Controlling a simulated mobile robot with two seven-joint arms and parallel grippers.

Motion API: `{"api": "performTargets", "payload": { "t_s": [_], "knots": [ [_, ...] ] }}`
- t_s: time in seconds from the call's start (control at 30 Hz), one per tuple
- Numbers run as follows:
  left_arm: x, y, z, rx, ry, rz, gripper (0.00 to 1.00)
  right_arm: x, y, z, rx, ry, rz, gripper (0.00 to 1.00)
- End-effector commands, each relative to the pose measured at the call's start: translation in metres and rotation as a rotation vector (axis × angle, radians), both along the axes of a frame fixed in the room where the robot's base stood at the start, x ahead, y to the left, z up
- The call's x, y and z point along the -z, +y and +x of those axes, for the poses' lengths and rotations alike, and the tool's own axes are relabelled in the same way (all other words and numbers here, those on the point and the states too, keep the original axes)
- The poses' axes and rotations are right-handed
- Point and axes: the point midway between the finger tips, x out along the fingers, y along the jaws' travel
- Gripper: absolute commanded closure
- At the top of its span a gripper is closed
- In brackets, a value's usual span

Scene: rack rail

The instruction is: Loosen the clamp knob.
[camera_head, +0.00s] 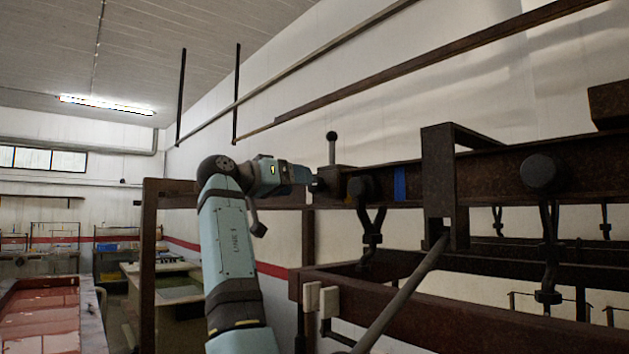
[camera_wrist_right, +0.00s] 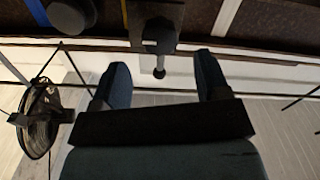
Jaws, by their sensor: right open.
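A dark clamp block (camera_head: 341,176) sits on the rusty rail (camera_head: 480,176). A thin stem with a black ball end (camera_head: 332,136) stands upright from it. In the right wrist view, which looks upside down, the clamp block (camera_wrist_right: 154,12) has a dark round knob (camera_wrist_right: 160,35) on its face. The stem's ball end (camera_wrist_right: 160,73) shows between the finger directions. My right gripper (camera_head: 314,184) is at the clamp's left side. In the wrist view my gripper (camera_wrist_right: 162,80) is open, its fingers apart and empty. Contact with the knob cannot be told. My left gripper is out of view.
Dark round trolley wheels (camera_head: 544,172) with hanging hooks sit along the rail, one just right of the clamp. A blue mark (camera_head: 400,184) is on the rail. A rusty bracket (camera_head: 438,175) and a slanted grey rod (camera_head: 402,296) stand to the right. Open room lies left.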

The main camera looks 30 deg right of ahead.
Motion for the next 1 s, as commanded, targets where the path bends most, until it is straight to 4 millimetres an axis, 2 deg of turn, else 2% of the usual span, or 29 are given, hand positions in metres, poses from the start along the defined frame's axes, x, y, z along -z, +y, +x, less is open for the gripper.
{"api": "performTargets", "payload": {
  "t_s": [0.1, 0.3, 0.47, 0.73, 0.93, 1.0],
  "knots": [
    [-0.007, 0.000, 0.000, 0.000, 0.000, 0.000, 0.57, -0.002, -0.025, 0.001, 0.001, -0.001, 0.002, 0.31],
    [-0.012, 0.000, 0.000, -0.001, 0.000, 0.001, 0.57, -0.001, -0.052, 0.004, 0.000, 0.000, 0.000, 0.31],
    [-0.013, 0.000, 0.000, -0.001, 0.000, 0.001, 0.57, 0.000, -0.060, 0.005, 0.000, 0.000, 0.000, 0.31],
    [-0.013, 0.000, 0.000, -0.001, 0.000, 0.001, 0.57, 0.000, -0.061, 0.005, -0.001, 0.000, -0.001, 0.31],
    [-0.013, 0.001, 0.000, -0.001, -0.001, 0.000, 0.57, 0.000, -0.061, 0.005, -0.001, 0.000, -0.001, 0.77],
    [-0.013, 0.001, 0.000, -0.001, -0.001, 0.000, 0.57, 0.000, -0.061, 0.005, -0.001, 0.000, -0.001, 0.81]
  ]
}}
